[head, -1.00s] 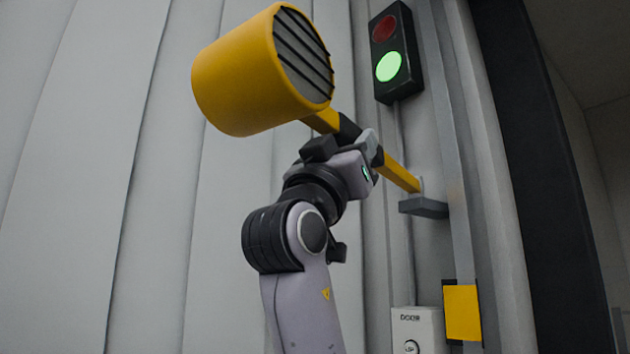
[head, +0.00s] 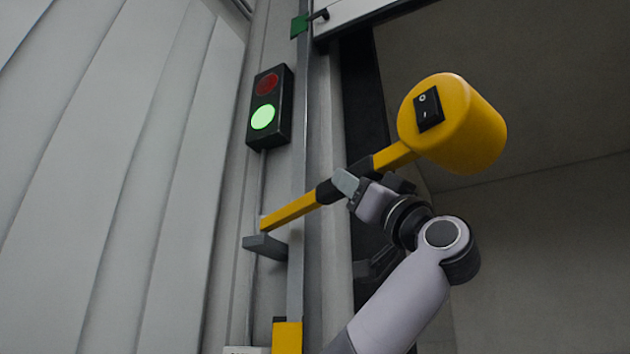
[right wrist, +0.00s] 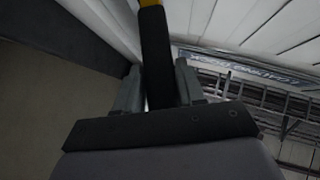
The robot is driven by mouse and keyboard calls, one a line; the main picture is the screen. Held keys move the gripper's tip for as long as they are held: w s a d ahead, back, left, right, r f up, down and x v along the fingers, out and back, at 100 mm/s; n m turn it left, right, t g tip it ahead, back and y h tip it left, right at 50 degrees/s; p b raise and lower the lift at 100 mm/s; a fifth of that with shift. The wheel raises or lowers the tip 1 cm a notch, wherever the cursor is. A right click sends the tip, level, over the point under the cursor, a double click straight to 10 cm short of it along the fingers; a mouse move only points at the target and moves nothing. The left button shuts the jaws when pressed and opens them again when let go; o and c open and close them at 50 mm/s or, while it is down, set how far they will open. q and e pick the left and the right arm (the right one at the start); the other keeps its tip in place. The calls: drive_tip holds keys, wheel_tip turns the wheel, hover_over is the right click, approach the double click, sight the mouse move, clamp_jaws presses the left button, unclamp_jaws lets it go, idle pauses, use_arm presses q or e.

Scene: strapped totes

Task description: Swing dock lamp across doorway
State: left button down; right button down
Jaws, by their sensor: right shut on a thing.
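The yellow dock lamp head (head: 470,125) is at the right in the head view, in front of the doorway opening (head: 530,230). Its back, with a black rocker switch (head: 428,109), faces me. The yellow lamp arm (head: 290,211) runs down-left to a grey wall bracket (head: 266,246). My right gripper (head: 350,187) is shut on the black grip section of the lamp arm. In the right wrist view the black grip (right wrist: 156,65) stands between the two fingers. My left gripper is not in view.
A signal light (head: 268,106) on the wall left of the doorway shows green. A yellow plate (head: 287,337) is low on the door frame. A green block (head: 299,26) is at the top of the frame. The doorway beyond the lamp looks clear.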

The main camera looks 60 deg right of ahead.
use_arm(q)
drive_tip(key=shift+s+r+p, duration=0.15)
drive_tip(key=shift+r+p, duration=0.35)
drive_tip(key=shift+p, duration=0.5)
use_arm(e)
drive_tip(key=s+d+n+t+y, duration=0.2)
drive_tip(key=d+n+y, duration=0.2)
drive_tip(key=d+y, duration=0.6)
drive_tip(key=shift+d+n+y, duration=0.3)
drive_tip(key=shift+d, duration=0.7)
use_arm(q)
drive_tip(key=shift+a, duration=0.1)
use_arm(e)
drive_tip(key=shift+r, duration=0.15)
drive_tip(key=c, duration=1)
unclamp_jaws()
drive_tip(key=shift+o, duration=1.2)
drive_tip(key=shift+d, duration=0.25)
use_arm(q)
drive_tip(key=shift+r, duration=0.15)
use_arm(e)
drive_tip(key=shift+a, duration=0.1)
